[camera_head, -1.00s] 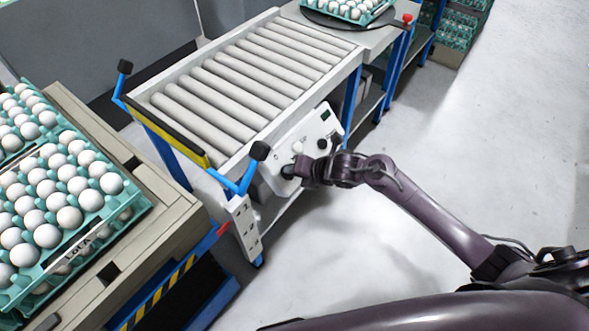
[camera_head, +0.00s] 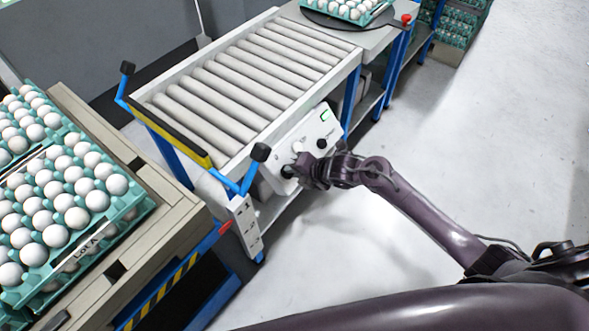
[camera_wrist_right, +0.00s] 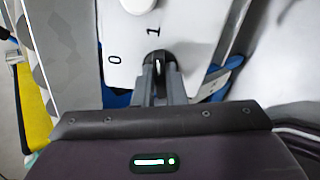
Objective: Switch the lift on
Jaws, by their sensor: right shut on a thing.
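The lift's white control panel (camera_head: 312,132) is on the near side of the roller table. A small display (camera_head: 325,115) at its upper right is lit green. A black rotary switch (camera_wrist_right: 157,56) sits at the panel's lower end, with "0" to its left and "1" above it in the right wrist view. Its white mark stands nearly upright, toward the "1". My right gripper (camera_head: 297,171) is at the switch, and the right wrist view shows its fingers (camera_wrist_right: 160,74) shut on it. The fingers partly hide the switch. My left gripper is not in view.
The roller table (camera_head: 250,85) has blue handles with black knobs (camera_head: 260,152). A white socket strip (camera_head: 246,226) hangs at its near corner. Egg trays (camera_head: 80,250) stand on a cart at the left. The floor (camera_head: 480,150) to the right is clear.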

